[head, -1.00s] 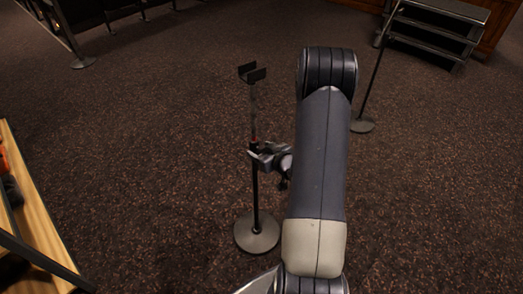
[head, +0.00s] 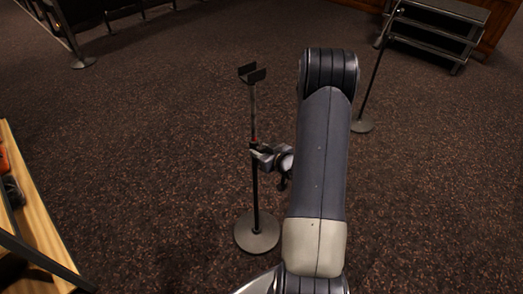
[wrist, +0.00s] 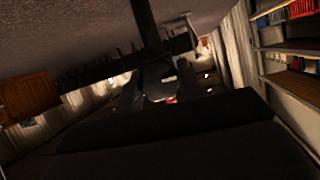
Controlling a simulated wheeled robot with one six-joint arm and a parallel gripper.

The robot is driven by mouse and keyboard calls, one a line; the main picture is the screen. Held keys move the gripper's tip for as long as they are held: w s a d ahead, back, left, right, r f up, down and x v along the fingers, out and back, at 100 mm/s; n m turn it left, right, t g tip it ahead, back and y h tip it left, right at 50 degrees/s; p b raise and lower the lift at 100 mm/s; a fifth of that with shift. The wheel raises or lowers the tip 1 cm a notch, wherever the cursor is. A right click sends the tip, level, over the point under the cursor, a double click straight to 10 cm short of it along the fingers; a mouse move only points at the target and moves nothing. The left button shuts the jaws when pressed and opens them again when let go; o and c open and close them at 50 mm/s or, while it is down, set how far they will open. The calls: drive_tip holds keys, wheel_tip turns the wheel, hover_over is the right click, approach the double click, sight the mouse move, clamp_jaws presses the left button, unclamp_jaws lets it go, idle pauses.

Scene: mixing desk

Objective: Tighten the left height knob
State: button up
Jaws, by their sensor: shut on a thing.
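A slim black stand (head: 256,195) with a round grey base (head: 257,238) and a forked cradle (head: 252,75) on top stands upright on the carpet, left of my arm. My gripper (head: 260,154) reaches its pole from the right at mid height and is shut on the height knob. The knob is hidden by the fingers in the head view. In the wrist view the dark knob (wrist: 160,82) shows at the middle, in front of the dark pole (wrist: 145,25), with small pale and red marks nearby. Its exact angle is too dark to tell.
Another thin stand (head: 363,126) stands behind my arm to the right. Metal steps (head: 435,40) are at the back right. A wooden shelf edge (head: 40,215) with objects is at the left. The carpet around the stand is clear.

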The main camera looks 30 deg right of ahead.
drive_tip(key=shift+m+y+p, duration=0.5)
drive_tip(key=shift+m+y, duration=0.1)
drive_tip(key=shift+m, duration=0.3)
drive_tip(key=o, duration=1)
drive_tip(key=v, duration=1.1)
drive_tip(key=shift+w, duration=0.1)
